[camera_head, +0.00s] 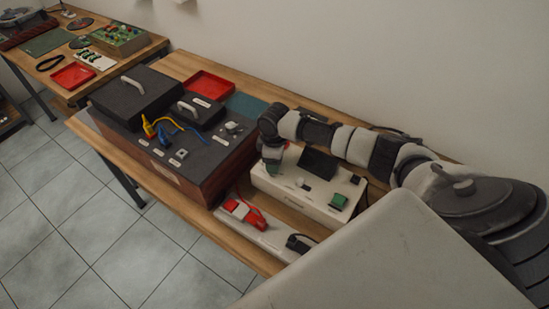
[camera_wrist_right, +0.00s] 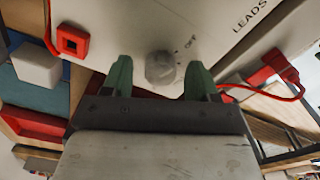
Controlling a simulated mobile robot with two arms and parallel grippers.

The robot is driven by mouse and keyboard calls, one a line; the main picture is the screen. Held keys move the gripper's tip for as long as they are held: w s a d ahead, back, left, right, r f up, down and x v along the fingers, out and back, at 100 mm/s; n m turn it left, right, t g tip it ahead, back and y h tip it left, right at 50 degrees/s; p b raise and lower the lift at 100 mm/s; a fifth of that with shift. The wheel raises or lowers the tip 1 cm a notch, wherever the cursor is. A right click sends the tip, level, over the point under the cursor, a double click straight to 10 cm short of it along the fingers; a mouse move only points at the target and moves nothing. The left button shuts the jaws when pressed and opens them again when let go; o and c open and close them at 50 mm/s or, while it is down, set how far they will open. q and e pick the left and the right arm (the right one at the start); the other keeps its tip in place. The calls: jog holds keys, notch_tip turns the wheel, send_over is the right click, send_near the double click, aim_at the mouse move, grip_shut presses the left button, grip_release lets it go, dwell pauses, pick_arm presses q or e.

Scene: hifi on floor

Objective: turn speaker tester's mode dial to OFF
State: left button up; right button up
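The speaker tester (camera_head: 290,196) is a white box with a dark screen (camera_head: 318,164) on the wooden bench. Its grey round mode dial (camera_wrist_right: 160,68) shows in the right wrist view, with the word OFF (camera_wrist_right: 190,43) printed just up and right of it. I cannot tell where the dial's pointer stands. My right gripper (camera_wrist_right: 160,75) is open, with one green finger on each side of the dial and gaps visible between. In the head view my right gripper (camera_head: 272,158) is at the tester's left end, where it hides the dial. My left gripper is not in view.
A red plug and lead (camera_head: 244,212) lie on a white strip in front of the tester. A dark-topped box (camera_head: 190,150) with yellow and blue leads stands to the left. A red tray (camera_head: 210,86) is behind it. A red square socket (camera_wrist_right: 72,40) is near the dial.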

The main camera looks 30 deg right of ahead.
notch_tip(320, 180, up, 11)
jog(key=b, duration=0.1)
dwell(0.6)
jog(key=shift+f, duration=0.15)
